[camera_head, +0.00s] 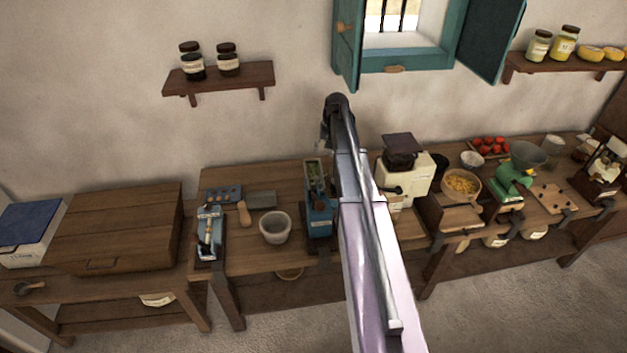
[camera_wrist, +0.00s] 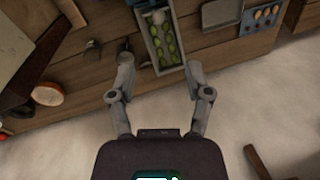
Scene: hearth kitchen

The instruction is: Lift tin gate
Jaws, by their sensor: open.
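My gripper (camera_wrist: 158,64) is open and empty in the wrist view, its two fingers spread apart. Between and beyond the fingertips lies a narrow grey-walled trough (camera_wrist: 149,42) with green pieces (camera_wrist: 168,45) in it and a pale round thing (camera_wrist: 158,16) near its far end. In the head view this looks like the blue-sided device (camera_head: 319,212) on the bench, partly beside my arm. I cannot make out a separate tin gate on it. I see no contact between the fingers and the trough. In the head view my arm hides my gripper's fingertips.
A white mortar-like bowl (camera_head: 275,227) stands left of the device, and a cream box-shaped grinder (camera_head: 404,180) stands to its right.

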